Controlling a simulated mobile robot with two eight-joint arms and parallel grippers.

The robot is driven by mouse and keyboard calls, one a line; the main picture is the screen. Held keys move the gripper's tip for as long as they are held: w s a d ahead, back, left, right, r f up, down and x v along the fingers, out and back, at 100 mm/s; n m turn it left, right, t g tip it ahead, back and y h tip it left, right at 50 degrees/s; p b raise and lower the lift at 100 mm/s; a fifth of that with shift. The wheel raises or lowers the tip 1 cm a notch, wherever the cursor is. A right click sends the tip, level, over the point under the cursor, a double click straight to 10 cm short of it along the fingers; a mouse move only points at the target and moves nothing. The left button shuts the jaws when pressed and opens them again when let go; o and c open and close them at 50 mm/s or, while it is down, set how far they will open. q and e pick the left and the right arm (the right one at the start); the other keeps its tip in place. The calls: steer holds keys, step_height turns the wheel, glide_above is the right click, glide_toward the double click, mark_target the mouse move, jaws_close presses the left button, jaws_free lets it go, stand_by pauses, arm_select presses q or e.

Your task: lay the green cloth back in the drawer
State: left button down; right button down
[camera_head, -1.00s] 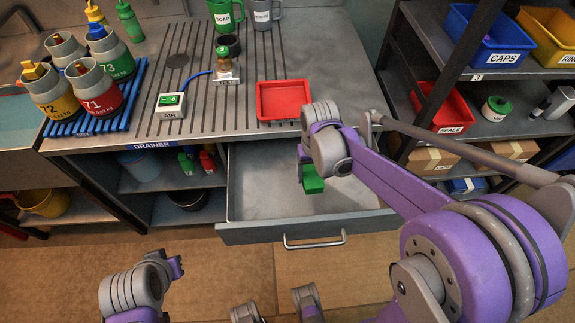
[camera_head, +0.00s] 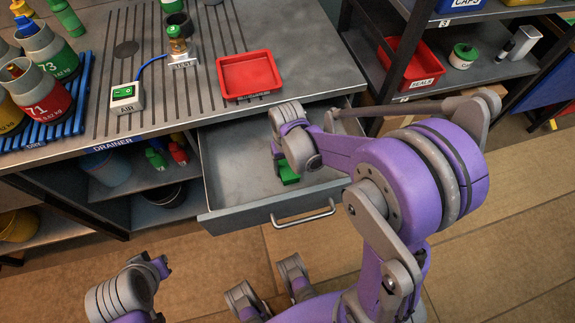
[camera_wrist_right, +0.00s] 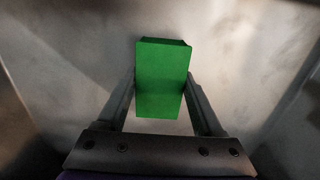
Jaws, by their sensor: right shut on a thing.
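The green cloth (camera_head: 289,174) is a small folded block inside the open grey drawer (camera_head: 232,216), towards its right side. My right gripper (camera_head: 283,158) reaches down into the drawer from above, and its arm hides part of the drawer's right end. In the right wrist view, the fingers (camera_wrist_right: 162,92) lie along both sides of the cloth (camera_wrist_right: 162,75) and are shut on it. The drawer floor shows around and below it; I cannot tell whether the cloth touches it. My left gripper (camera_head: 161,268) is at lower left, away from the drawer; its jaw opening is unclear.
The counter (camera_head: 200,108) above the drawer holds a red tray (camera_head: 248,75), a white AIR box (camera_head: 126,97) and numbered bottles on a blue rack (camera_head: 72,128). A shelf with a red SEALS bin (camera_head: 412,66) stands at right. The drawer's left part is empty.

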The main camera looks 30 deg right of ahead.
steer(key=shift+f, duration=0.2)
jaws_free()
steer(key=shift+r, duration=0.15)
steer(key=shift+r, duration=0.3)
step_height(320, 180, up, 12)
steer(key=shift+w+f+p, duration=0.15)
steer(key=shift+f+p, duration=0.05)
steer(key=shift+p, duration=0.9)
steer(key=shift+r, duration=0.1)
